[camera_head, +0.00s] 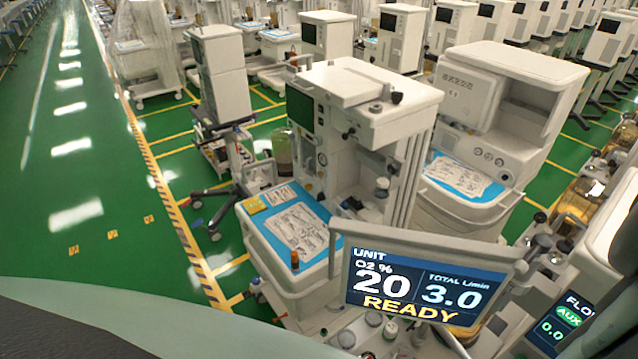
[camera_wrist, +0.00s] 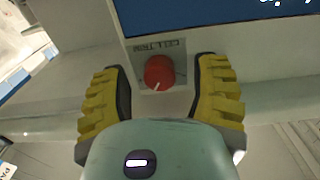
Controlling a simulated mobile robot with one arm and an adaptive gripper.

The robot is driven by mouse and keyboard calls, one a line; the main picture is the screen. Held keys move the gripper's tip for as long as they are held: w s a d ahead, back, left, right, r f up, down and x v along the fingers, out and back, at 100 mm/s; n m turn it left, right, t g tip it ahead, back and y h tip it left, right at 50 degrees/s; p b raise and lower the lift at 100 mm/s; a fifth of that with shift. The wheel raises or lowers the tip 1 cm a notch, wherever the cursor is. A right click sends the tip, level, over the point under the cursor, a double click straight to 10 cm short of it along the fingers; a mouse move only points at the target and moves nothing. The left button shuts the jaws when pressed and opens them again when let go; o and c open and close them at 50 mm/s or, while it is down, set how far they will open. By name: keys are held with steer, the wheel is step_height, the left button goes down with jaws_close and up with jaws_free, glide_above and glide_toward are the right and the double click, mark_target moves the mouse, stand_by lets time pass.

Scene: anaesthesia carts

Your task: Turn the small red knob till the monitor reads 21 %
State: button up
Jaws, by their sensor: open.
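The small red knob (camera_wrist: 159,73) is in the wrist view, on a grey panel under a label that seems to read "CELL TRIM". A white mark on it points down and slightly left. My gripper (camera_wrist: 160,88) is open, with one yellow-and-black finger on each side of the knob and a visible gap to both. I cannot tell how far the fingertips are from the panel. The monitor (camera_head: 416,279) in the head view reads O2 % 20, total L/min 3.0 and READY. The knob and my gripper do not show in the head view.
A white cart (camera_head: 300,280) with a blue mat is behind the monitor. Several more carts fill the back. Green floor (camera_head: 80,170) is open at the left.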

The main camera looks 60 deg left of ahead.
steer(key=shift+c, duration=0.2)
jaws_close()
steer(key=shift+f+m+p, duration=0.1)
steer(key=shift+m+p, duration=0.4)
steer(key=shift+m, duration=0.6)
steer(key=shift+o, duration=0.2)
jaws_free()
steer(key=s, duration=1.2)
steer(key=shift+d, duration=0.25)
